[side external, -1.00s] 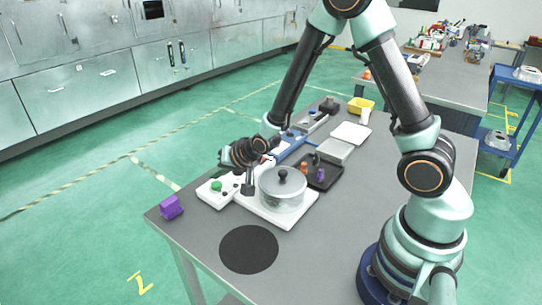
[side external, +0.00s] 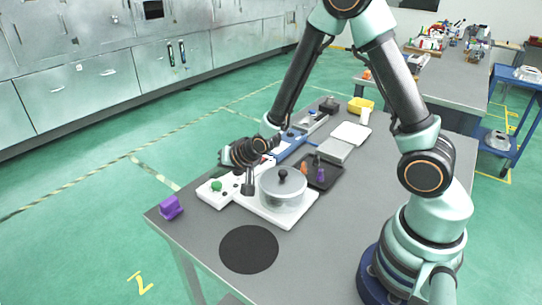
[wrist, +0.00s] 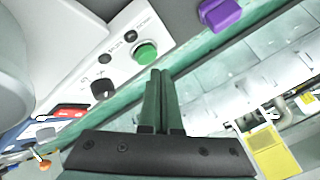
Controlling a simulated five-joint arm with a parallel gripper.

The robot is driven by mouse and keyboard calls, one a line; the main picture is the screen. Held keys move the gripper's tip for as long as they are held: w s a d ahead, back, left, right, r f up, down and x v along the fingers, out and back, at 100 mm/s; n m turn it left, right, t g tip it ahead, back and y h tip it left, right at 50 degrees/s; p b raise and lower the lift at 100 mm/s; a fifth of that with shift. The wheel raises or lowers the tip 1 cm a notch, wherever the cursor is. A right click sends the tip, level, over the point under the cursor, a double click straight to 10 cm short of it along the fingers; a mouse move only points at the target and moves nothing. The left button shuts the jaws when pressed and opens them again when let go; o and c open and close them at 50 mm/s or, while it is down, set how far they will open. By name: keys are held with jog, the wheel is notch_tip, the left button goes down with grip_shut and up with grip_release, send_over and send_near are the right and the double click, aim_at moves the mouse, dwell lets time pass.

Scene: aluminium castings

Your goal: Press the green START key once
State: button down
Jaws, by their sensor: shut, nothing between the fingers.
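The green START key (side external: 216,185) is a round button on the white control panel (side external: 212,197) near the left end of the table. In the wrist view, the green key (wrist: 146,53) lies just beyond my fingertips and slightly left of them. My gripper (side external: 248,190) points down over the panel, to the right of the key in the side view. Its two fingers are together and empty in the wrist view (wrist: 160,72). The fingertips look apart from the key; their height above the panel is hard to judge.
A lidded pot (side external: 283,190) stands on the white unit close beside my gripper. A black knob (wrist: 103,88) is on the panel. A purple block (side external: 171,207) sits at the table corner. A dark tray (side external: 326,183) holds small parts. The table front has a flat black disc (side external: 249,249).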

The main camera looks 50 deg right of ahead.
aim_at(219, 186)
jog(key=shift+f, duration=0.15)
dwell(0.3)
jog(key=shift+a+f, duration=0.1)
jog(key=shift+f, duration=0.2)
jog(key=shift+f, duration=0.45)
dwell(0.6)
jog(key=shift+r, duration=0.9)
jog(key=shift+r, duration=0.1)
jog(key=shift+r, duration=2.4)
